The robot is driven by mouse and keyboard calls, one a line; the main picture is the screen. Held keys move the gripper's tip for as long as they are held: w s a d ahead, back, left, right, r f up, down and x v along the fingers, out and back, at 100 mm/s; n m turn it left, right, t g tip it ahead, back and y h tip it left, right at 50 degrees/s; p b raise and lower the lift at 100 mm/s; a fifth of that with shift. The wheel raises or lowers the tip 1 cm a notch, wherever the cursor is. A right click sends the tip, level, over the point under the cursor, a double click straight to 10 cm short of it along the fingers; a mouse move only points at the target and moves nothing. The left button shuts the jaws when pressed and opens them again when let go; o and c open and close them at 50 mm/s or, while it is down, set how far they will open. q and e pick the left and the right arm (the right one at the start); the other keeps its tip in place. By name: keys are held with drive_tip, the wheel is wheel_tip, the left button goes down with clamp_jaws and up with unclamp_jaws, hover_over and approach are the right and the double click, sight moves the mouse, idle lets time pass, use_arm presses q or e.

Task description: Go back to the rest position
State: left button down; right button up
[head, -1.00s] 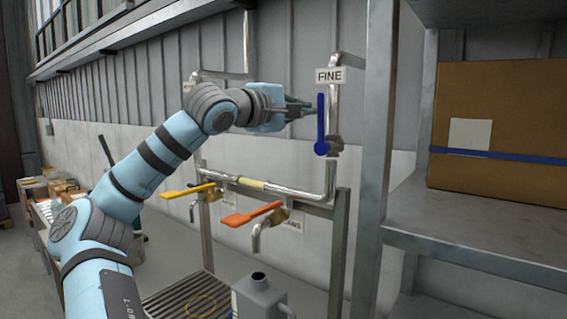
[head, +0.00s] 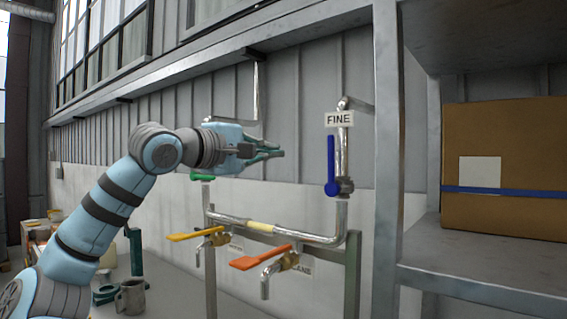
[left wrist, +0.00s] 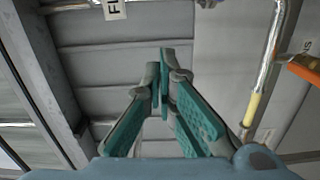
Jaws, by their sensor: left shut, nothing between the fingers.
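My left gripper (head: 277,153) is shut and empty, in front of the grey wall, left of the blue valve lever (head: 331,165) and apart from it. In the left wrist view its teal fingers (left wrist: 163,75) meet at the tips with nothing between them. The blue lever points upright beneath the FINE label (head: 339,119). A yellow lever (head: 195,234) and an orange lever (head: 262,257) stick out to the left on the lower pipe. A green lever (head: 203,177) is partly hidden behind my left arm. My right gripper is not in view.
A metal shelf (head: 470,277) with a cardboard box (head: 510,170) stands at the right, its post (head: 388,170) near the valves. A grey mug (head: 131,297) and a teal object (head: 136,252) are at lower left. Wall is clear between gripper and blue lever.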

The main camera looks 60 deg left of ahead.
use_arm(q)
drive_tip(key=shift+v, duration=0.9)
drive_tip(key=shift+d, duration=0.1)
